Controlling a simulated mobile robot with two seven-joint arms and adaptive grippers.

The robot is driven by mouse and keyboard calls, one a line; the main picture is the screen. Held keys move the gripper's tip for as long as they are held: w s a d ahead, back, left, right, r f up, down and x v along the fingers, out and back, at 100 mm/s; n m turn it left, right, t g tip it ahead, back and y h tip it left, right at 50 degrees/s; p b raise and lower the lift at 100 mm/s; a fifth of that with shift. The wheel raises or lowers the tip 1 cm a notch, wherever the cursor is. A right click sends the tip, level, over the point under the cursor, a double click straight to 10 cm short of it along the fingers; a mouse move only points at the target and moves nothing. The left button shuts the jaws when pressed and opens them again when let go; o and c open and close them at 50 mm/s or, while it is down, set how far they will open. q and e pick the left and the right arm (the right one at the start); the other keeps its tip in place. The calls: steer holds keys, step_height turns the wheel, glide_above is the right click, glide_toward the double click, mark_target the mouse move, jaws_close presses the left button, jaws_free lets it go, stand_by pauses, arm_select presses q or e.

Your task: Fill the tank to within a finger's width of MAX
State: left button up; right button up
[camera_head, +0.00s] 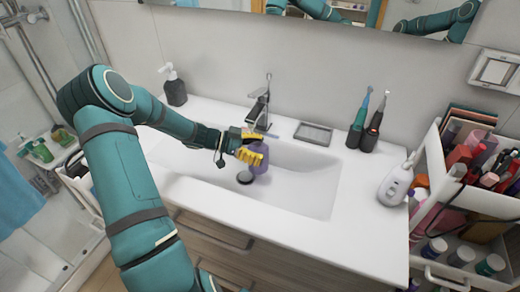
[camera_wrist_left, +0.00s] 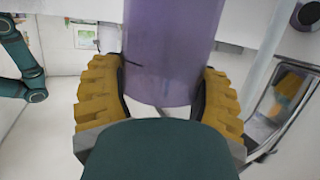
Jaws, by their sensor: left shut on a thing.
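The tank (camera_head: 262,172) is a purple, see-through cup held over the white sink basin (camera_head: 318,185), just below and in front of the faucet (camera_head: 262,105). My left gripper (camera_head: 250,147) has its yellow fingers shut around the tank. In the left wrist view the tank (camera_wrist_left: 168,55) stands between the two yellow finger pads (camera_wrist_left: 160,95), with a short dark line on its wall. I cannot make out the water level or whether water is running. The white flosser base (camera_head: 396,186) stands on the counter at the right. My right gripper is out of view.
A black drain plug (camera_head: 245,177) lies below the tank. A grey soap dish (camera_head: 313,133), two electric toothbrushes (camera_head: 367,130) and a dark soap dispenser (camera_head: 175,90) stand along the back. A full cosmetics cart (camera_head: 465,180) stands at the right. The front-right counter is clear.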

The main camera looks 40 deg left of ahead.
arm_select(q)
steer(key=shift+w+a, duration=0.5)
steer(key=shift+a, duration=0.2)
steer(key=shift+w+a, duration=0.45)
steer(key=shift+a, duration=0.25)
steer(key=shift+w+a+p, duration=0.15)
steer(key=shift+w+a, duration=0.2)
steer(key=shift+a, duration=0.25)
steer(key=shift+w+a+p, duration=0.15)
steer(key=shift+w+a, duration=0.15)
steer(key=shift+a, duration=0.25)
steer(key=d, duration=0.1)
steer(key=s+d+p, duration=0.1)
steer(key=s+d, duration=0.1)
steer(key=d, duration=0.1)
steer(key=shift+s+r+p, duration=0.1)
steer(key=shift+s+p, duration=0.15)
steer(key=shift+p, duration=0.15)
steer(key=shift+s+d, duration=0.3)
steer(key=shift+d, duration=0.25)
